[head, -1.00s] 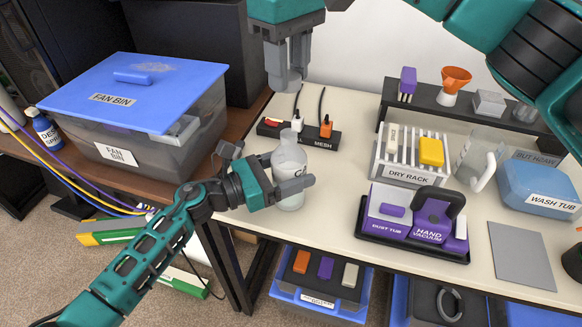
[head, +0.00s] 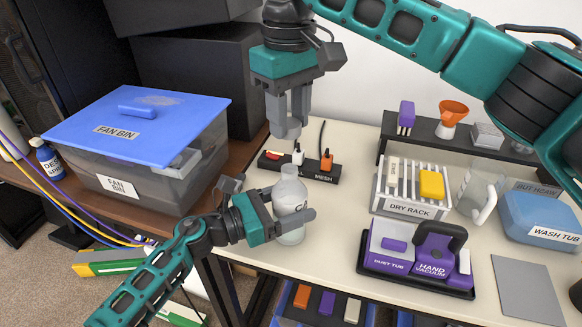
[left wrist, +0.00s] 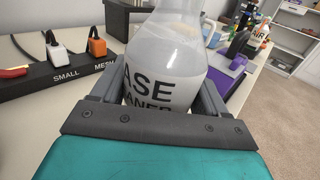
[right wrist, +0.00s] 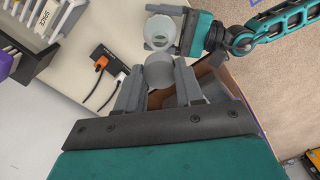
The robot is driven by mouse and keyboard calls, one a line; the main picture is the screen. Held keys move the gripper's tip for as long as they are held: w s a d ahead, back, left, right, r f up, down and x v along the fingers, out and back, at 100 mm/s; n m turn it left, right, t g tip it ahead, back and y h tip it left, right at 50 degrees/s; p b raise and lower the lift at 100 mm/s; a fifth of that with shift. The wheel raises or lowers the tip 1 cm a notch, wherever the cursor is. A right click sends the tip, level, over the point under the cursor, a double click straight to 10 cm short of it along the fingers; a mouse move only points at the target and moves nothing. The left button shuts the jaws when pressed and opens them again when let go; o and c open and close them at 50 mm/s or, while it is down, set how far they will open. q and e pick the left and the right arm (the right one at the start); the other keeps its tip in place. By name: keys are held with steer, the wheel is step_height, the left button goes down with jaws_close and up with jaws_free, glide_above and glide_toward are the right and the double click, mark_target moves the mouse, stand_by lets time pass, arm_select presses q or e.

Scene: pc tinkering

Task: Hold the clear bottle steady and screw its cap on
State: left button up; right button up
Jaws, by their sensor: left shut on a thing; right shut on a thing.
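The clear bottle (head: 290,196) stands upright with a pale, labelled body and an open-looking narrow neck. My left gripper (head: 287,213) is shut around its body. The left wrist view shows the bottle (left wrist: 165,70) between both fingers, its lower part hidden by the gripper. My right gripper (head: 286,122) points down above the bottle, apart from its neck. In the right wrist view a grey round piece, seemingly the cap (right wrist: 159,72), sits between the right fingertips. The bottle (right wrist: 160,30) shows just beyond it there.
A black power strip (head: 305,168) with plugs and cables lies behind the bottle. The dry rack (head: 408,209) and hand vacuum (head: 433,262) stand to the right. The fan bin (head: 117,130) is at the left. Bare tabletop lies between bottle and rack.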

steer(key=shift+f+m, duration=0.3)
steer(key=shift+f, duration=0.35)
steer(key=shift+f, duration=2.35)
steer(key=shift+f, duration=1.25)
steer(key=o, duration=1.1)
steer(key=shift+m, duration=0.3)
